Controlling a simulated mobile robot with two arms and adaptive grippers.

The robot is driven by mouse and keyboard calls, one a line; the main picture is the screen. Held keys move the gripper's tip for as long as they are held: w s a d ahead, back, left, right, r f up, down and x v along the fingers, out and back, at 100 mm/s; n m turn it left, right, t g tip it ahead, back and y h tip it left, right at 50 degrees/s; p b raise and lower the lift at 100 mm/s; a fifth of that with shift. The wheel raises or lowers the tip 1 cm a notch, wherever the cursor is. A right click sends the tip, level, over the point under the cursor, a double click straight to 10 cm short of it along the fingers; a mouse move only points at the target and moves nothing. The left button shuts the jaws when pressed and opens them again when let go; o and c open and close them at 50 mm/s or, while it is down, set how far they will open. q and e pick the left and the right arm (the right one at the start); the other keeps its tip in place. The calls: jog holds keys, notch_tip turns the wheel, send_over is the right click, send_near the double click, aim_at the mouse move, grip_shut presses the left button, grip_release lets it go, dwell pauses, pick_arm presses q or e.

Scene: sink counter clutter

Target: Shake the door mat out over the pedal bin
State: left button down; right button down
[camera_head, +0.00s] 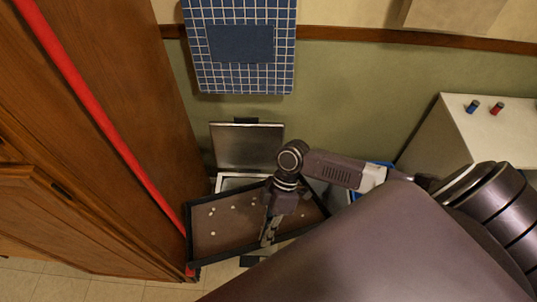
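The door mat (225,222) is a brown rectangle with a black border and several small white crumbs on its face. It is in the lower middle of the head view, in front of and partly over the pedal bin. The pedal bin (229,184) is pale, with its silver lid (247,147) standing open against the wall. The mat hides most of its body. My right gripper (267,236) reaches down across the mat, with its fingers closed at the mat's near edge. My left gripper is out of view.
A red pole (100,115) slants along the brown wooden cabinet (135,90) at left, its lower end near the mat's left corner. A blue checked cloth (240,80) hangs on the wall. A pale counter unit (470,135) with two small knobs stands at right.

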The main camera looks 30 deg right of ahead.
jog(key=w+r+g+b, duration=0.1)
jog(key=w+r+b, duration=0.1)
jog(key=w, duration=0.1)
jog(key=w+d+r+g+y+b, duration=0.1)
jog(key=w, duration=0.1)
jog(key=shift+w+d+m+g, duration=0.1)
jog(key=shift+w+m+g, duration=0.1)
jog(key=shift+m+g, duration=0.1)
jog(key=shift+w+d+r+g+b, duration=0.2)
jog(key=shift+w+r+g+b, duration=0.15)
jog(key=shift+w+r+b, duration=0.2)
jog(key=shift+w+d+r+g+b, duration=0.15)
jog(key=shift+w+r+g+b, duration=0.25)
jog(key=shift+w, duration=0.2)
